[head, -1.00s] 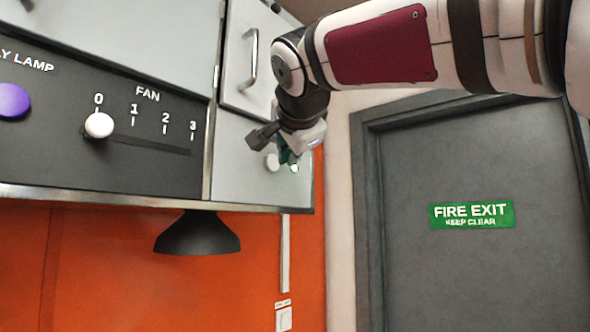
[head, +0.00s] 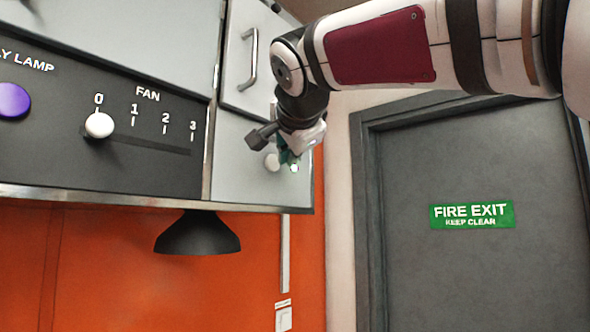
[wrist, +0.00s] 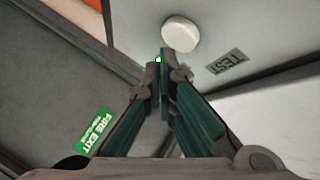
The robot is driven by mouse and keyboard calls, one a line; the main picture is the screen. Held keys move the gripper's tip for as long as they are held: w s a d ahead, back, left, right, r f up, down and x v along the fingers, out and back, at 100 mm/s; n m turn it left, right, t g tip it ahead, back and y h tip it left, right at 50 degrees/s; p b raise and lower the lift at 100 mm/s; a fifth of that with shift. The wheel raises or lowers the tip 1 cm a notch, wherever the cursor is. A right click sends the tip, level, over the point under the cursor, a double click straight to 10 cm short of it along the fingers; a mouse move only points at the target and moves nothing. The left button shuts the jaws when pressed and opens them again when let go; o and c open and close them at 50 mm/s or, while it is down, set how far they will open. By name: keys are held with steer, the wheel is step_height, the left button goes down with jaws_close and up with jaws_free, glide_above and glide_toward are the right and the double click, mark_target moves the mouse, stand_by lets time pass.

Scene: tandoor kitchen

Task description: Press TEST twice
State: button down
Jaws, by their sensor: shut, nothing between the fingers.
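The TEST button is a round white knob (wrist: 180,34) on a grey panel in the wrist view, with the dark TEST label (wrist: 225,61) beside it. In the head view the button (head: 272,162) shows on the grey panel at the cabinet's right end, just left of my fingers. My gripper (wrist: 163,68) has its green fingers shut with nothing between them. A small lit green lamp (wrist: 158,59) shows right at the fingertips. My gripper (head: 289,156) partly covers the panel in the head view.
A black panel left holds the FAN slider (head: 99,125) at 0 and a purple button (head: 13,100). A cabinet handle (head: 248,58) is above my gripper. A black lamp shade (head: 197,234) hangs below. A grey fire exit door (head: 450,270) stands right.

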steer(key=shift+w+a, duration=0.2)
steer(key=shift+a, duration=0.1)
steer(key=shift+w+a, duration=0.3)
steer(key=shift+a, duration=0.05)
stand_by(0.8)
steer(key=shift+s+d, duration=0.1)
steer(key=shift+d, duration=0.05)
stand_by(0.3)
steer(key=shift+s+d+b, duration=0.35)
steer(key=shift+s+d, duration=0.1)
steer(key=shift+d, duration=0.1)
steer(key=s+d, duration=0.1)
steer(key=d, duration=0.1)
steer(key=s+d+b, duration=0.1)
steer(key=s+d, duration=0.1)
stand_by(0.5)
stand_by(0.6)
